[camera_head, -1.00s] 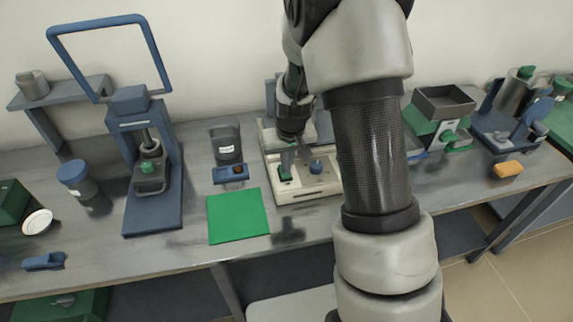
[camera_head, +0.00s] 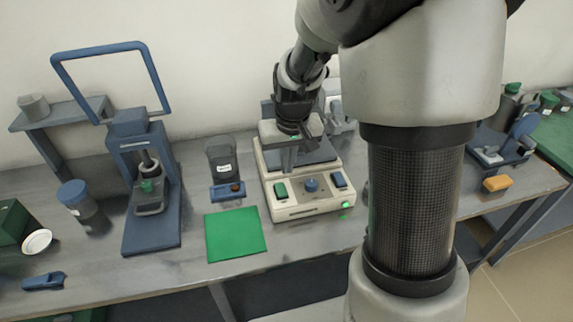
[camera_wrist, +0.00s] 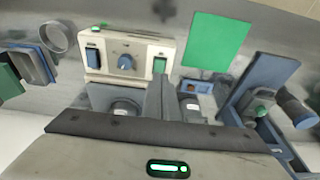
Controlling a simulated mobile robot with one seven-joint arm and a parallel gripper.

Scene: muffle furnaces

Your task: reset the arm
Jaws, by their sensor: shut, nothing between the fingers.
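My gripper (camera_head: 289,157) hangs from my raised, bent arm in the head view, in front of and above the back of a cream bench device with a blue knob (camera_head: 312,184). Its fingers are together with nothing between them. In the wrist view the closed fingers (camera_wrist: 160,95) point over the same cream device (camera_wrist: 127,57), which appears upside down. I cannot tell the exact gap between the fingers and the device. My arm hides part of the bench at right.
A green mat (camera_head: 235,234) lies at the bench front. A blue press (camera_head: 150,190) with a tall handle stands at left. A dark container (camera_head: 221,157) stands behind a small blue tray (camera_head: 228,191).

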